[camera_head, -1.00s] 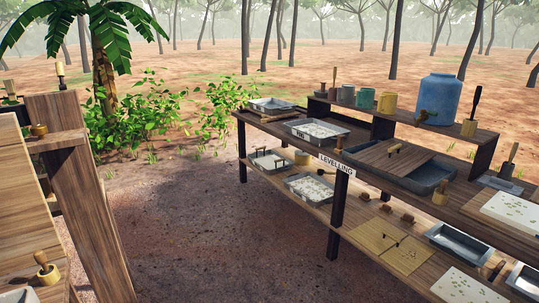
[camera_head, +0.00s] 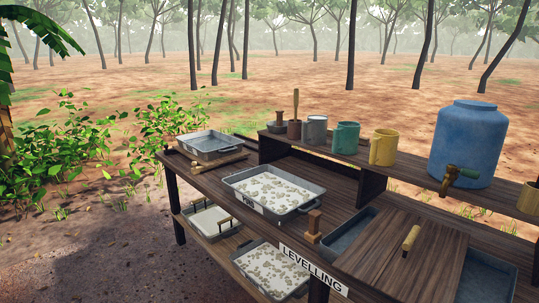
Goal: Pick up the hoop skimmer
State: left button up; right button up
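I cannot make out a hoop skimmer with certainty. A wooden piece like a handle (camera_head: 218,162) lies at the left end of the bench top, beside a grey metal tray (camera_head: 209,152); what it belongs to is unclear. A tray of pale, speckled liquid (camera_head: 272,190) with a small label sits on the bench, with a wooden knob-like tool (camera_head: 313,226) at its right corner. Neither of my grippers is in view.
The wooden bench (camera_head: 205,180) bears a LEVELLING sign (camera_head: 312,272). Its raised shelf holds a grey can (camera_head: 315,130), green mug (camera_head: 346,138), yellow mug (camera_head: 383,147) and blue barrel (camera_head: 468,140). A handled wooden lid (camera_head: 400,250) covers a trough. The lower shelf holds trays (camera_head: 270,272). Open ground lies left.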

aim_at(280, 113)
jog(key=i+j+z, duration=0.1)
jog(key=i, duration=1.05)
